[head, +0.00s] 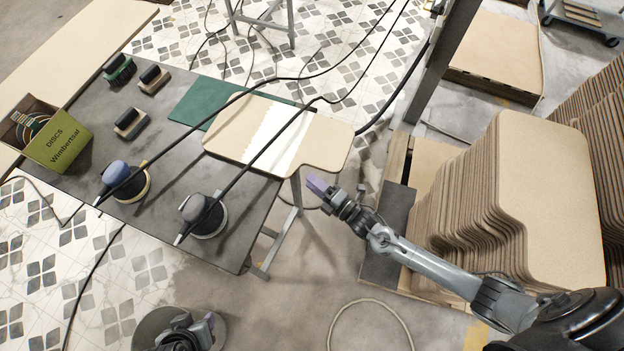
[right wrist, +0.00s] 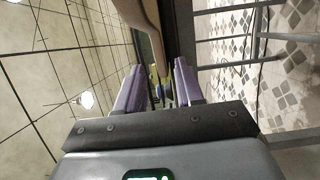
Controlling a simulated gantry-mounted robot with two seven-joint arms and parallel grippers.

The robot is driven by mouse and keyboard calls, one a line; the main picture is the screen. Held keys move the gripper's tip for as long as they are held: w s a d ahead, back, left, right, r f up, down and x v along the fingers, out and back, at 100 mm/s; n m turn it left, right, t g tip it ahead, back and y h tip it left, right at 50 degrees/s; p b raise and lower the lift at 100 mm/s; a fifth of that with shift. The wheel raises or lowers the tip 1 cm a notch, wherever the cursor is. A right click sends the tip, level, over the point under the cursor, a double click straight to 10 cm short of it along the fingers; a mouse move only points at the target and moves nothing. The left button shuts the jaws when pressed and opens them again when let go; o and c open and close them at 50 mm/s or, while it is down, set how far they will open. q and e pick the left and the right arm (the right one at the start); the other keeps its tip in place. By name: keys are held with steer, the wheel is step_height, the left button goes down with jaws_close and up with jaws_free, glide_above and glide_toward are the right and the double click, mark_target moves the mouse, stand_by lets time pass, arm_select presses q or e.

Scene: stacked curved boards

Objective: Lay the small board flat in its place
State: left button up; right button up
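The small board (head: 230,139), tan with a white band across its middle, lies tilted in the picture across the right part of the grey table (head: 155,212). Its right end sticks out past the table edge. My right gripper (head: 318,184) is just below and right of that overhanging end. In the right wrist view its purple fingers (right wrist: 160,92) are apart, and a board edge (right wrist: 140,18) shows ahead, in line with the gap; I see no contact. My left gripper (head: 211,322) is low at the bottom of the head view, away from the board; its opening is unclear.
A green sheet (head: 193,103) lies beside the board. Two sanders (head: 204,214), several brushes (head: 131,121) and a green disc box (head: 60,142) stand on the table. Dark cables cross above the board. Stacked curved boards (head: 545,170) stand at the right, near my right arm.

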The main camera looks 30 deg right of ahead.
steer(key=o, duration=0.6)
steer(key=shift+c, duration=0.2)
steer(key=shift+v, duration=5.65)
steer(key=w+a+r+m+g+h, duration=0.1)
steer(key=a+r+m+g+h, duration=0.3)
steer(key=r+m, duration=0.6)
steer(key=s+d+m+g+h, duration=0.3)
steer(key=s+m+g, duration=0.65)
steer(key=s, duration=0.25)
step_height(320, 180, up, 23)
steer(key=p, duration=2.4)
steer(key=shift+s+m, duration=0.3)
steer(key=shift+m, duration=0.15)
